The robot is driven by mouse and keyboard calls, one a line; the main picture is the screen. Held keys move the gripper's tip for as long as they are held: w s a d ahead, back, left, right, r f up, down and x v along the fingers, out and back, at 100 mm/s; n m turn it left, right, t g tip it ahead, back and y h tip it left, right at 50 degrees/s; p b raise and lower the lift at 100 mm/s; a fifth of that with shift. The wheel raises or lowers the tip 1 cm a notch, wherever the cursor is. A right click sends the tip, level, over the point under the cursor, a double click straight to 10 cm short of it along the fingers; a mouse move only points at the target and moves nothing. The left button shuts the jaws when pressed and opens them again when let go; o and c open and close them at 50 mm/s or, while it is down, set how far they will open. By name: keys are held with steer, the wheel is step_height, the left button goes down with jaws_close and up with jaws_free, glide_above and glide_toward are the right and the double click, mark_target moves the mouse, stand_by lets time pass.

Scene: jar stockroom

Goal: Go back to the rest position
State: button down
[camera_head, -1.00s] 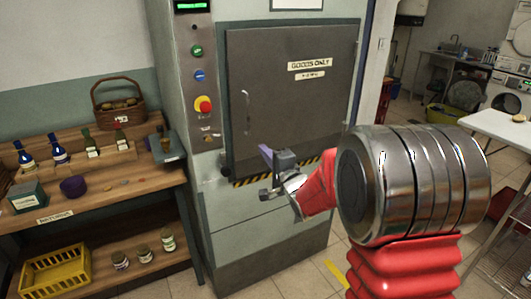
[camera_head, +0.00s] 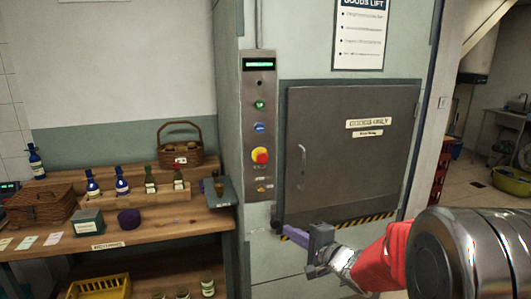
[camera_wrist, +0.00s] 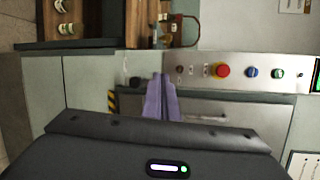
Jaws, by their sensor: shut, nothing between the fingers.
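My gripper (camera_head: 290,232) is in front of the goods lift's lower left, close to the black and yellow striped edge, with purple fingers pointing left. In the wrist view its purple fingers (camera_wrist: 161,98) are together with nothing between them. The wrist view is turned sideways. The goods lift door (camera_head: 350,150) is closed, with a handle on its left side. The lift's control panel (camera_head: 260,130) has a lit green display, green and blue buttons and a red knob on yellow; it also shows in the wrist view (camera_wrist: 290,73).
A wooden shelf unit (camera_head: 160,233) stands left of the lift. It holds bottles, a wicker basket (camera_head: 181,148), a purple bowl (camera_head: 129,218) and a dark scale (camera_head: 219,191). A yellow crate (camera_head: 98,287) and jars sit below. A red crate (camera_head: 441,160) stands to the right.

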steer(key=s+a+f+n+g, duration=0.25)
steer(key=s+n+g, duration=0.2)
steer(key=s, duration=0.65)
steer(key=s+a+f+n+g, duration=0.1)
steer(key=s+a+n+g, duration=0.3)
steer(key=s, duration=0.7)
steer(key=s+d+r+n+h, duration=0.2)
steer(key=s+d+r+h, duration=0.1)
steer(key=s+d, duration=0.4)
steer(key=s+d+r+n+t+h, duration=0.1)
steer(key=s+d+r+n+h, duration=0.1)
steer(key=s+d+h, duration=0.3)
steer(key=shift+s+d+r+n+h, duration=0.4)
steer(key=shift+s+d+r, duration=0.25)
steer(key=shift+s+d, duration=0.5)
steer(key=c, duration=2.5)
jaws_free()
steer(key=shift+w, duration=0.15)
steer(key=shift+c, duration=0.2)
